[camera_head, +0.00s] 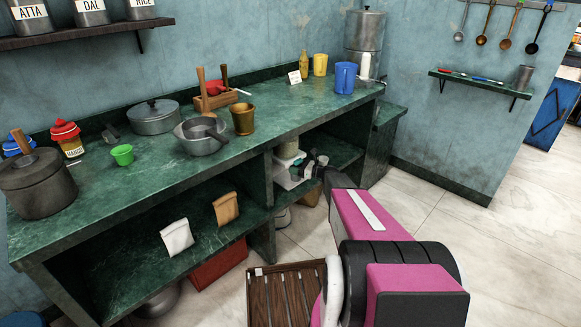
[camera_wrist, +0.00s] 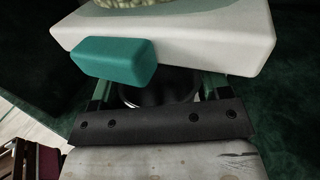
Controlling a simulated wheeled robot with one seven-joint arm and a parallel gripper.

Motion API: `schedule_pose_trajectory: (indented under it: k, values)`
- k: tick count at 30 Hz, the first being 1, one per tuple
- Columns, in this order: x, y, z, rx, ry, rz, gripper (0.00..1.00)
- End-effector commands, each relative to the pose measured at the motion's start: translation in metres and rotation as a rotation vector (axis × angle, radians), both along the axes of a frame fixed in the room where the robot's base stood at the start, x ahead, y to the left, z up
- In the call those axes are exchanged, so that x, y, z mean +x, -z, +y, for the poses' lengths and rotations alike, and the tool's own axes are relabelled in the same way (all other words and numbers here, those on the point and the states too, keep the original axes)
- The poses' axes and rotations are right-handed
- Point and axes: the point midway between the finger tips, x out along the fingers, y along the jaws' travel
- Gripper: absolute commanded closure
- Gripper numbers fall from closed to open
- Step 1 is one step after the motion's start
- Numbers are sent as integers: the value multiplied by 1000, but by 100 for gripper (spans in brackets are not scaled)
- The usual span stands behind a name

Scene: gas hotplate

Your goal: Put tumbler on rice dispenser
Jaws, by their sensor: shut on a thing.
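The rice dispenser (camera_head: 286,180) is a pale body with a clear upper part, on the lower shelf under the counter. In the wrist view its white body (camera_wrist: 190,42) with a teal lever (camera_wrist: 115,62) fills the top, and pale grains show above. My gripper (camera_wrist: 158,92) is shut on a dark round thing, seemingly the tumbler (camera_wrist: 150,96), just below and in front of the white body. The white body hides most of it, and I cannot tell if they touch. In the head view my gripper (camera_head: 314,168) is at the shelf opening beside the dispenser.
The green counter (camera_head: 160,185) overhangs the lower shelf (camera_head: 150,265). On it stand pots, a brass mortar (camera_head: 243,118), a green cup (camera_head: 122,154) and a blue jug (camera_head: 345,78). A wooden crate (camera_head: 285,290) stands on the floor near my arm. Open floor lies right.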

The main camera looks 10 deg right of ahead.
Motion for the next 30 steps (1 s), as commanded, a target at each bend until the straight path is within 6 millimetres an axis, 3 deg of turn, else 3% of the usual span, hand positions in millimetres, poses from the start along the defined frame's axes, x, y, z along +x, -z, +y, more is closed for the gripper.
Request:
schedule_pose_trajectory:
  k: [6,19,20,22,30]
  values:
    - [17,0,27,1,-1,-1,54]
    - [16,5,26,1,0,0,54]
    - [16,5,26,0,0,0,27]
    - [16,5,26,0,0,0,4]
    - [16,4,26,0,0,0,4]
